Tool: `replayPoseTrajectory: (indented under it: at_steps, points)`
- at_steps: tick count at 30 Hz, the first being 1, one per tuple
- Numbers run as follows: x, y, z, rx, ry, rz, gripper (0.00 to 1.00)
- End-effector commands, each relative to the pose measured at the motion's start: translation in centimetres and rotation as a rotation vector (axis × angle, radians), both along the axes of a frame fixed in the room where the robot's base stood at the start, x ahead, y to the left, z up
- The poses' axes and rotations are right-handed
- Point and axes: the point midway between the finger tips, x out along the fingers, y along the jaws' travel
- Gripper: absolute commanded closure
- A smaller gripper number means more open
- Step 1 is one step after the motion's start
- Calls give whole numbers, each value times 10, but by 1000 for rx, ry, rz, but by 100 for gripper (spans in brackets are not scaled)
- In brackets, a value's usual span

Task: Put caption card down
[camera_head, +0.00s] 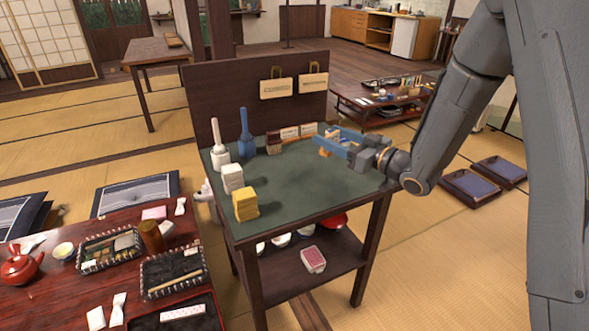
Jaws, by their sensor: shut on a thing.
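My gripper (325,146) reaches in from the right over the green-topped stand (290,185), low near its back right part. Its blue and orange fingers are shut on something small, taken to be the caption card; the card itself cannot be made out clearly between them. Small pale cards stand at the back edge of the green top, one card (289,132) and another card (308,130) beside it, just left of and behind the gripper. Whether the held thing touches the top cannot be told.
A dark brown block (273,144) stands at the back. Two tags (276,88) hang on the back board. The front middle is clear.

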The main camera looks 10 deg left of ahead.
Motion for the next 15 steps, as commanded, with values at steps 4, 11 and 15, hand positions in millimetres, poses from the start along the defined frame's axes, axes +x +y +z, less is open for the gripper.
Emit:
replayPoseTrajectory:
  at_steps: [4, 11, 15]
  points:
    - [-5, 8, -10, 1, 3, 54, 69]
    - [-6, 9, -47, 2, 4, 57, 69]
    - [-5, 9, -59, 1, 1, 57, 69]
